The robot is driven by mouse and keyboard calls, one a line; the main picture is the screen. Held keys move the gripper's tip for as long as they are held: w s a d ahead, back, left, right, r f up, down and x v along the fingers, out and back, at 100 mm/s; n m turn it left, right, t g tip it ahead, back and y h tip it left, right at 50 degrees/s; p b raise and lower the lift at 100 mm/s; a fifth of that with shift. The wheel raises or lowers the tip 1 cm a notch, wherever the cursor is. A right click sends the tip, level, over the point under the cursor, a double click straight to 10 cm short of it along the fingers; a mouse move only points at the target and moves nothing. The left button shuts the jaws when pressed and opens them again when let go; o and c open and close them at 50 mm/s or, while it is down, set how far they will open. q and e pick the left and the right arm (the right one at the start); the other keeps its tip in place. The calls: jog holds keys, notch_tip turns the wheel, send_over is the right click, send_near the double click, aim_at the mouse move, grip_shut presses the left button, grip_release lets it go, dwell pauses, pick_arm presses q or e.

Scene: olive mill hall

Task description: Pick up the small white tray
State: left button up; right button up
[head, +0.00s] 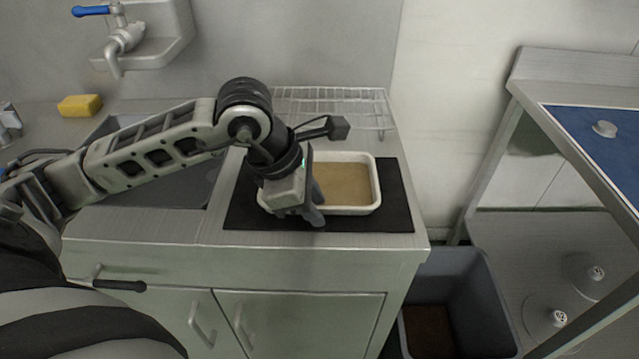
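The small white tray (347,211) lies on a black mat (395,212) on the steel counter. It is a shallow rectangle with a light brown inside or filling. My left gripper (316,207) points down at the tray's left part, its fingers by the near side. The gripper and wrist hide much of the tray's left end. I cannot tell whether the fingers touch the rim or how far apart they are. My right gripper is not in view.
A wire rack (330,102) stands behind the tray. A sink (150,185) lies left under my arm, with a yellow sponge (80,105) and a blue-handled tap (122,38) behind it. A grey bin (470,290) stands below right, beside a steel table with a blue top (600,150).

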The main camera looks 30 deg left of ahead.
pick_arm(q)
grip_shut()
jog(key=shift+r, duration=0.1)
